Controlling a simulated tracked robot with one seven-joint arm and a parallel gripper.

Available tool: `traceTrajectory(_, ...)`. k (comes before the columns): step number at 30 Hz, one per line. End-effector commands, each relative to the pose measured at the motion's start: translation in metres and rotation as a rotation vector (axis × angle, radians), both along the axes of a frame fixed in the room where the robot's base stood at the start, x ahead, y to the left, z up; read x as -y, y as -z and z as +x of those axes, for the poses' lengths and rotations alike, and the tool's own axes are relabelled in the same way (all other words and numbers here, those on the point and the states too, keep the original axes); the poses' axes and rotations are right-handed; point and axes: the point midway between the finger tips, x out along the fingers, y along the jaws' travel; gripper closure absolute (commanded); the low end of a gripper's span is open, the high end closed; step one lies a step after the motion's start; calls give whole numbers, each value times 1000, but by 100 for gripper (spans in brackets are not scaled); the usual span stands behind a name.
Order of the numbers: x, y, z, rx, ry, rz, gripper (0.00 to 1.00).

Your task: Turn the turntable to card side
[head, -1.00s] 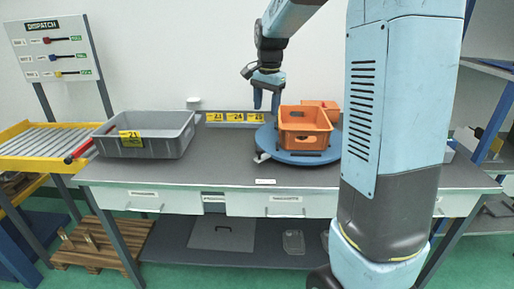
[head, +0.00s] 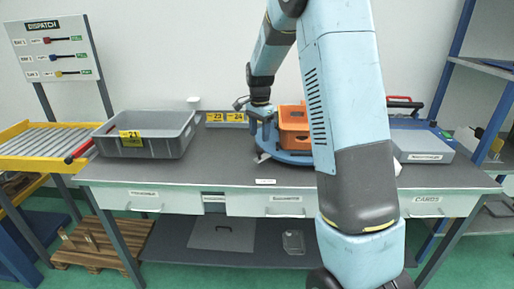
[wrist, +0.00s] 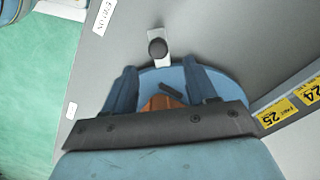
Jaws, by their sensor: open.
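The turntable (head: 292,158) is a blue disc on the grey workbench, partly hidden behind my arm in the head view. An orange bin (head: 293,131) stands on it. My gripper (head: 262,137) is at the disc's left edge, pointing down, beside the orange bin. In the wrist view, the fingers of my gripper (wrist: 160,68) are apart with nothing held between them. The blue turntable rim (wrist: 162,74) and a bit of orange bin (wrist: 160,102) show between them. A dark round knob (wrist: 157,48) on a pale tab sticks out from the rim, just beyond the fingertips.
A grey bin (head: 172,148) labelled 21 stands at the bench's left. Yellow number cards (head: 226,118) line the back edge. A grey box (head: 423,147) and a red-handled item (head: 404,104) sit at the right. The bench between grey bin and turntable is clear.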

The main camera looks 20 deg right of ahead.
Motion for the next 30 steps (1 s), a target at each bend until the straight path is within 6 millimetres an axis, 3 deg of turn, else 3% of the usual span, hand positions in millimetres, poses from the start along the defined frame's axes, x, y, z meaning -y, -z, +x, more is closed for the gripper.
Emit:
traceTrajectory(6, 0, 38, -1, -4, -1, 0, 43)
traceTrajectory(12, 0, 58, 0, -1, -1, 0, 43)
traceTrajectory(25, 0, 64, 0, 0, -1, 0, 44)
traceTrajectory(30, -1, 64, 0, 0, -1, 0, 61)
